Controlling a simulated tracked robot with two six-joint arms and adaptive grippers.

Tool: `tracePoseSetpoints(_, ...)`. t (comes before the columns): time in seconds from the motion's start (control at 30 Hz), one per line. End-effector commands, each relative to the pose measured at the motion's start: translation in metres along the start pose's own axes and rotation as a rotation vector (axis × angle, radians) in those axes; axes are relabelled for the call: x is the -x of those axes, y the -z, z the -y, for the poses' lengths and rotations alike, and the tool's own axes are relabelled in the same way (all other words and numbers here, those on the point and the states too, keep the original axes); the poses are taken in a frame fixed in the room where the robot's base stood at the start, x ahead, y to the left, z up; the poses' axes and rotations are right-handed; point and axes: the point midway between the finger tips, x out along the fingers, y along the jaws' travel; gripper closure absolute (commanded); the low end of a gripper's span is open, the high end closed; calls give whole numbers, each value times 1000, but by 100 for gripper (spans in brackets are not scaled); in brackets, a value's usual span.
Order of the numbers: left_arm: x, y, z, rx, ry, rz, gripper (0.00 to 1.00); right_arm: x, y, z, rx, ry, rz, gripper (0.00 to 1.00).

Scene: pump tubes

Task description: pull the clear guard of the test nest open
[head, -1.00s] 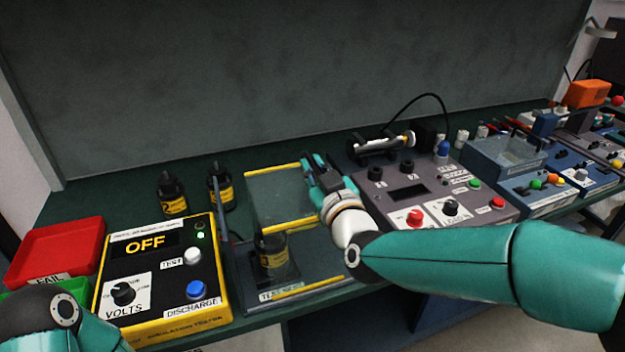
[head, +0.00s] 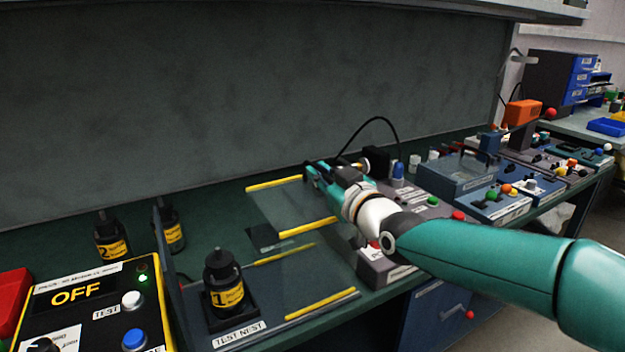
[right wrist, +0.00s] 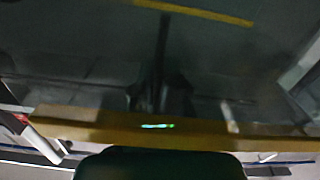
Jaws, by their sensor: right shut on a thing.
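The clear guard (head: 285,208) is a see-through panel with yellow edge strips. It stands to the right of the black bottle marked 1 (head: 224,285), above the base of the test nest (head: 270,300). The bottle sits upright in the nest's dark holder, with no panel in front of it. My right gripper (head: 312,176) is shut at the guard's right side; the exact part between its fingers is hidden. In the right wrist view a blurred yellow strip of the guard (right wrist: 195,12) crosses the top. My left gripper is out of view.
The yellow-framed tester (head: 85,305) reading OFF stands left of the nest. Black bottles (head: 110,238) stand behind it. A grey control box (head: 440,205) lies behind and right of my right arm, with blue devices (head: 490,185) further right.

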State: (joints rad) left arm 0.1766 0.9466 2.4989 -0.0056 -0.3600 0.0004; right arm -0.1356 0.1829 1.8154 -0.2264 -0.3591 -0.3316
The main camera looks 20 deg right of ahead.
Motion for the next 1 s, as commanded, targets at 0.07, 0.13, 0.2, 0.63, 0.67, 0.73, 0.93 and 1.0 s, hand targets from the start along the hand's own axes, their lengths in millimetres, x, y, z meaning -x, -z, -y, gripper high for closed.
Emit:
tracePoseSetpoints(0.07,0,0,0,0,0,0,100,0,-2,0,0,1,5,100)
tracePoseSetpoints(0.13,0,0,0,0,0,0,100,0,-2,0,0,0,5,81)
tracePoseSetpoints(0.2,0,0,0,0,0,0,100,1,-1,-1,0,-1,4,70)
tracePoseSetpoints(0.63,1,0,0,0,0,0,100,5,0,-2,0,-4,1,63)
tracePoseSetpoints(0.67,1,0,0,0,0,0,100,7,0,-2,0,-4,2,63)
tracePoseSetpoints(0.73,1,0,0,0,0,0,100,14,0,-2,0,-4,2,63)
tracePoseSetpoints(0.93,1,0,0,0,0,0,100,50,0,-3,0,-6,1,63)
tracePoseSetpoints(1.0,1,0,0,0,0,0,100,65,0,-2,0,-6,1,63)
